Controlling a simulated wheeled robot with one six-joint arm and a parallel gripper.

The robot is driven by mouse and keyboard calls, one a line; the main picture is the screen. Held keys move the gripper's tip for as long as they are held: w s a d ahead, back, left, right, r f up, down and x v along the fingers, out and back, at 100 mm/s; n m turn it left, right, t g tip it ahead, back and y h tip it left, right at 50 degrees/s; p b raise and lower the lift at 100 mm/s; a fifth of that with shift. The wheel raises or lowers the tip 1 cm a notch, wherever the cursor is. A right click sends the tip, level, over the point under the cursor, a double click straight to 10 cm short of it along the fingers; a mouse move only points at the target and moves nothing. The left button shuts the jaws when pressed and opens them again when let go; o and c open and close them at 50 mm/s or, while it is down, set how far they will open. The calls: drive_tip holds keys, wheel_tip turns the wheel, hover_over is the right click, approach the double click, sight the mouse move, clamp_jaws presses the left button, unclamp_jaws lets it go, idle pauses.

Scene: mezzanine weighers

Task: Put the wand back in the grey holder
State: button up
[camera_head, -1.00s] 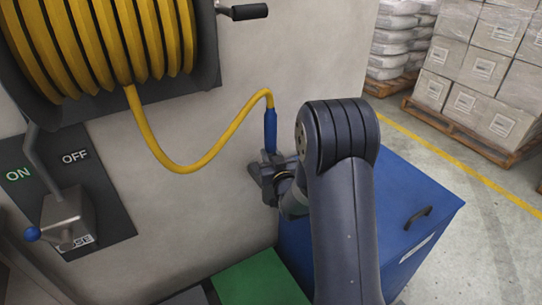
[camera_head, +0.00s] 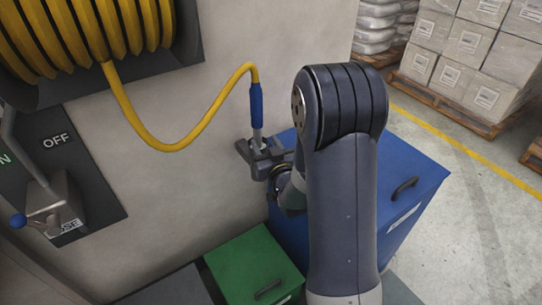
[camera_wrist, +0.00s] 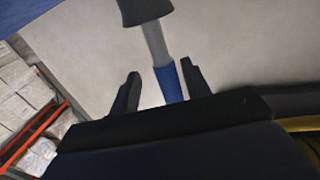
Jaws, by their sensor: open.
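The wand has a blue grip (camera_head: 257,105) with a grey tube below it, and hangs upright from a yellow hose (camera_head: 180,148) in front of the pale wall. My gripper (camera_head: 258,150) is open at the lower end of the visible tube. In the wrist view the blue grip (camera_wrist: 169,84) appears in the gap between the fingers of my gripper (camera_wrist: 160,70), nearer the right finger. The tube leads to a dark flared end at the top edge. Contact with the fingers cannot be told. I cannot make out the grey holder.
A yellow hose reel (camera_head: 85,35) and a lever box (camera_head: 55,205) are on the wall at left. A blue cabinet (camera_head: 415,180) stands behind my arm, a green box (camera_head: 245,262) below. Pallets of cartons (camera_head: 470,60) stand at back right; the floor before them is clear.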

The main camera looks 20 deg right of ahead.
drive_tip(key=shift+s+d, duration=0.15)
drive_tip(key=shift+s, duration=2.2)
drive_tip(key=shift+c, duration=0.4)
